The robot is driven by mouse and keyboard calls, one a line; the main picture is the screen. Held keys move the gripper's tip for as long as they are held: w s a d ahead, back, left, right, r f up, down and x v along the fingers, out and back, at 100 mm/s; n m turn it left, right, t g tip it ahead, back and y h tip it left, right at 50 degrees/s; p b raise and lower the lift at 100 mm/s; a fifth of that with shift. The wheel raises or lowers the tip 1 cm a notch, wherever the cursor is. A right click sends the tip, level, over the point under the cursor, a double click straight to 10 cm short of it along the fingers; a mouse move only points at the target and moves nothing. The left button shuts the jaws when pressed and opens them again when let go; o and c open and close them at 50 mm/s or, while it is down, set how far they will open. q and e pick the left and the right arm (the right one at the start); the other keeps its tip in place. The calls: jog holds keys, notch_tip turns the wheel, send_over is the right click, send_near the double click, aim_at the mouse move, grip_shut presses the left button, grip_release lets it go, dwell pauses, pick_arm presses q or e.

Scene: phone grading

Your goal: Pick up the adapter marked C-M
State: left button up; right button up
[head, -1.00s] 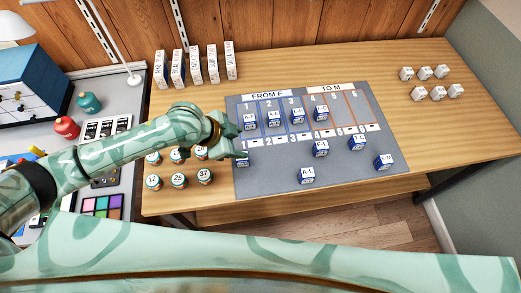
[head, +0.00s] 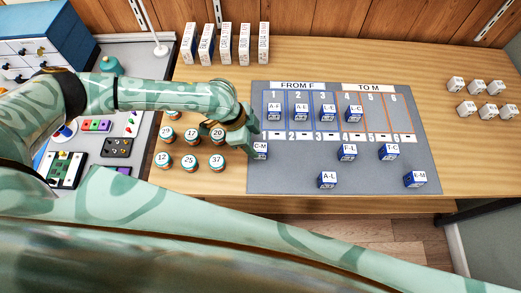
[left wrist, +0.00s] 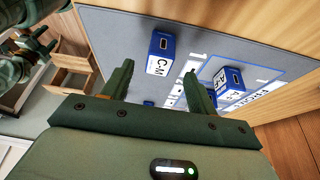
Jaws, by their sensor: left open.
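The adapter marked C-M (head: 261,151) is a small blue and white block at the left edge of the grey mat (head: 290,175). It shows larger in the left wrist view (left wrist: 161,54), with its white label facing the camera. My left gripper (head: 246,142) is just left of it in the head view, over the mat's left edge. In the left wrist view its two fingers (left wrist: 158,84) are apart with nothing held between them, and the adapter is beyond their tips, apart from them. My right gripper is not in view.
Adapters stand in slots 1 to 4, including A-F (head: 274,112) and L-C (head: 354,113). A-L (head: 327,180), F-L (head: 347,152), T-C (head: 389,151) and E-M (head: 415,179) stand lower on the mat. Numbered jars (head: 189,162) crowd left of my gripper. White cubes (head: 467,108) are far right.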

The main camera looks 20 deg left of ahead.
aim_at(259, 147)
pick_arm(q)
jog(key=b+x, duration=0.1)
jog(key=x, duration=0.4)
jog(key=shift+d+f+b, duration=0.1)
jog(key=shift+b, duration=0.2)
jog(key=c, duration=1.1)
jog(key=shift+o, duration=0.2)
